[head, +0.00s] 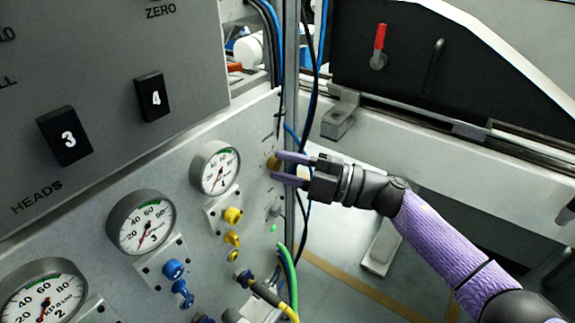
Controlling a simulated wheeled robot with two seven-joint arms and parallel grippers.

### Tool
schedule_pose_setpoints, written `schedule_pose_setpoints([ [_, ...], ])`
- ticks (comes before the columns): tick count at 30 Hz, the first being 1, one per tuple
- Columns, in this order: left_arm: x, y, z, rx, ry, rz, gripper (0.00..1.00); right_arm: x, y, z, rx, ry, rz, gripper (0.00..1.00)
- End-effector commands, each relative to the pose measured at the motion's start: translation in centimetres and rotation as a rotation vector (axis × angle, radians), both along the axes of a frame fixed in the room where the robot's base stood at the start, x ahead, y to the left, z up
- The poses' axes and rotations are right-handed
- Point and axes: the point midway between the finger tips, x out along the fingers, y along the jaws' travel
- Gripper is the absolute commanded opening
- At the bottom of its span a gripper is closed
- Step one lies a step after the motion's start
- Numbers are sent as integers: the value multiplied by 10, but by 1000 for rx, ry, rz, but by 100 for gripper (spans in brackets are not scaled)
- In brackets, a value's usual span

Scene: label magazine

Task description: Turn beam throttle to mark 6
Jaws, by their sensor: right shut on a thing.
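A small brass-coloured knob (271,163), which I take to be the beam throttle, sits near the right edge of the grey gauge panel (100,200). My right gripper (277,166) comes in from the right with its two purple fingers above and below the knob, shut on it. The fingers cover part of the knob. The marks around it are too small and slanted to read, so I cannot tell its setting. My left gripper is not in view.
Several round gauges, such as one (215,168) left of the knob, line the panel. Blue and yellow valves sit below them. Blue and black cables (313,90) hang just above the gripper; a green hose (289,270) runs below. A black cover with a red handle (380,38) stands behind.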

Motion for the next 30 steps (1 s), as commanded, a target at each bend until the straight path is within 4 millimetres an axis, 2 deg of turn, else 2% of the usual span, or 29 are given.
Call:
schedule_pose_setpoints([
  [9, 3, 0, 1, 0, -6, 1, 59, 0, 0, 0, -62, -82, 1, 0],
  [17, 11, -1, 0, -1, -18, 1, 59, 0, 0, 0, -72, -97, 1, 0],
  [25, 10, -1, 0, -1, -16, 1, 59, 0, 0, 0, -72, -96, 1, 0],
  [26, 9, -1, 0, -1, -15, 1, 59, 0, 0, -1, -72, -96, 1, 42],
  [30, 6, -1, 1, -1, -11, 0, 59, 0, 0, 0, -71, -95, 1, 71],
])
